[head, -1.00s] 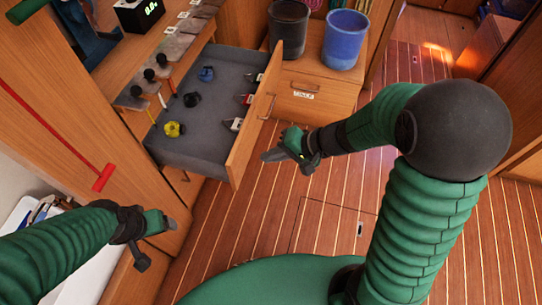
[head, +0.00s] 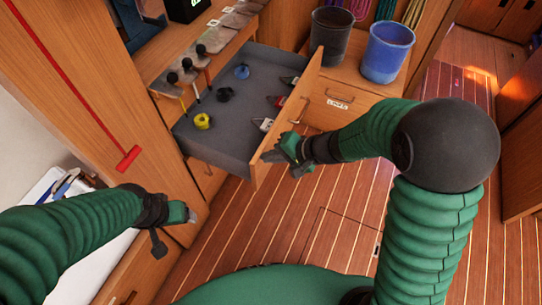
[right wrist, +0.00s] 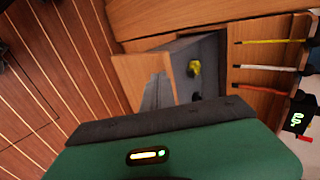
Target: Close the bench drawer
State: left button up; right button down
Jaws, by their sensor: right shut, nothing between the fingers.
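The bench drawer (head: 222,140) is pulled well out, and its grey-lined inside holds a yellow ring (head: 203,121), a blue piece (head: 241,71), a black piece (head: 225,94) and several small metal fittings along the front. Its wooden front panel (head: 262,160) faces right. My right gripper (head: 272,156) is shut and empty at the outer side of that panel near its near end; I cannot tell whether it touches. The right wrist view shows the open drawer (right wrist: 203,55) ahead, partly hidden by my gripper body. My left gripper (head: 190,214) is left of the drawer; its fingers are unclear.
A dark bucket (head: 331,34) and a blue bucket (head: 387,52) stand on a cabinet (head: 345,88) behind the drawer. A red bar (head: 129,158) is at left. The plank floor (head: 300,212) is clear.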

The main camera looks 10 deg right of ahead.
pick_arm(q)
jog(key=shift+w+a+r+p, duration=0.2)
jog(key=shift+w+a, duration=0.15)
jog(key=shift+a, duration=0.2)
jog(key=shift+w+a+r+p, duration=0.15)
jog(key=shift+w+a, duration=0.2)
jog(key=shift+a, duration=0.2)
pick_arm(e)
jog(key=w+a, duration=0.7)
jog(key=a, duration=0.3)
jog(key=w+a, duration=0.6)
jog(key=a, duration=0.4)
jog(key=shift+w+a, duration=0.25)
jog(key=shift+w, duration=0.1)
pick_arm(q)
jog(key=shift+d, duration=0.1)
pick_arm(e)
jog(key=shift+d, duration=0.1)
pick_arm(q)
jog(key=shift+f, duration=0.1)
pick_arm(e)
jog(key=shift+f, duration=0.1)
